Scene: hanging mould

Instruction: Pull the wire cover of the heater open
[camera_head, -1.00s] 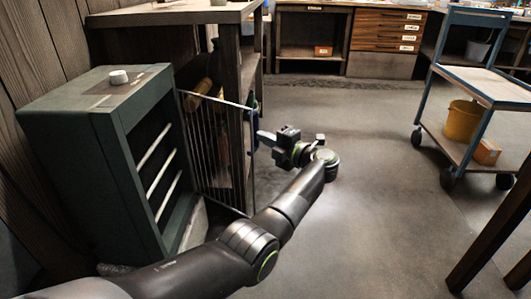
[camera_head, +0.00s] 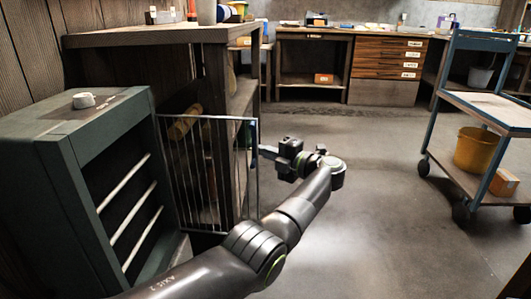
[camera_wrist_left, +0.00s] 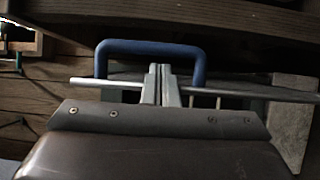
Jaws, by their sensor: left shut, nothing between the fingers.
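The heater (camera_head: 112,118) is a dark green box at the left, with pale bars inside its open front. Its wire cover (camera_head: 205,170) stands swung out from the heater's right front edge, its free edge toward my left gripper (camera_head: 264,151). In the left wrist view a blue U-shaped handle (camera_wrist_left: 150,46) sits on the cover's metal frame bar (camera_wrist_left: 240,90). My left gripper also shows there (camera_wrist_left: 161,72), its fingers shut together, inside the handle's loop and holding nothing. In the head view the handle is hardly visible. My right gripper is out of view.
A wooden workbench (camera_head: 165,35) stands behind the heater and cover, its leg close behind the wires. A blue trolley (camera_head: 480,120) with a yellow bucket (camera_head: 477,150) stands at the right. The floor (camera_head: 385,180) between is clear.

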